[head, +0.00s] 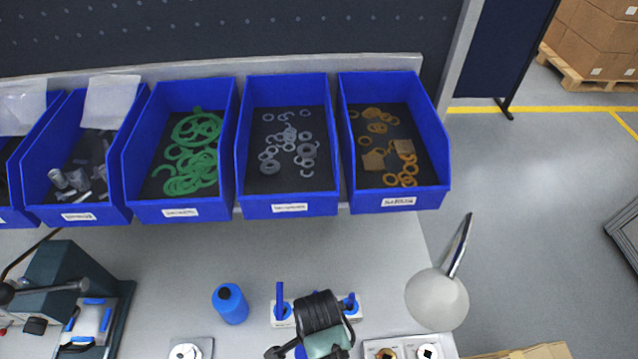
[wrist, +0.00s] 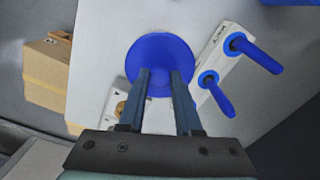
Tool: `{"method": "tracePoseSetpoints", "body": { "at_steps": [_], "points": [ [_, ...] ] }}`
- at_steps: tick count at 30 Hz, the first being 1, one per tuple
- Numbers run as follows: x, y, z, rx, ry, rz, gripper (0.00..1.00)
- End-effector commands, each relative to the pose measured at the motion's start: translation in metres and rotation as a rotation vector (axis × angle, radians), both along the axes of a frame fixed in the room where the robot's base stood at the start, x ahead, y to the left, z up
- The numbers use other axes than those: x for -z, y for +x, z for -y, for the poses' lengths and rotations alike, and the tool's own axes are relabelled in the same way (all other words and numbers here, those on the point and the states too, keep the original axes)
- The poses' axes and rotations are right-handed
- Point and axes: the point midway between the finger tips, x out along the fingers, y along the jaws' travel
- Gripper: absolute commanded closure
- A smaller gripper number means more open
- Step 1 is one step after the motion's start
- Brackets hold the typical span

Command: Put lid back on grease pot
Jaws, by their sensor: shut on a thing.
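A round blue disc, which looks like the grease pot lid (wrist: 160,48), is at the top middle of the wrist view. My gripper (wrist: 160,78) is shut on it, with both fingers against a small raised part at its middle. In the head view my gripper (head: 322,341) is at the bottom centre, and only a sliver of blue (head: 300,351) shows beside it. I cannot make out the grease pot; it may be hidden beneath the disc or out of frame.
A white holder with blue-handled pieces (head: 281,311) stands just behind my gripper. A blue bottle (head: 230,304) is to the left, a white tray of parts (head: 407,346) and a lamp (head: 437,300) to the right. Blue bins (head: 290,208) line the back.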

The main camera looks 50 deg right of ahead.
Motion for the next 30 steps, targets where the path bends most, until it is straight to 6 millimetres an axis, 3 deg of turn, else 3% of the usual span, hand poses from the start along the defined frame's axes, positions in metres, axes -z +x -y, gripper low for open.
{"method": "tracePoseSetpoints", "body": {
  "at_steps": [3,11,30],
  "points": [
    [-0.002,-0.009,0.006,0.096,-0.003,-0.002,1.00],
    [0.009,-0.010,0.008,0.116,-0.005,-0.002,1.00],
    [0.060,-0.010,0.007,0.112,-0.004,-0.004,1.00]
  ]
}}
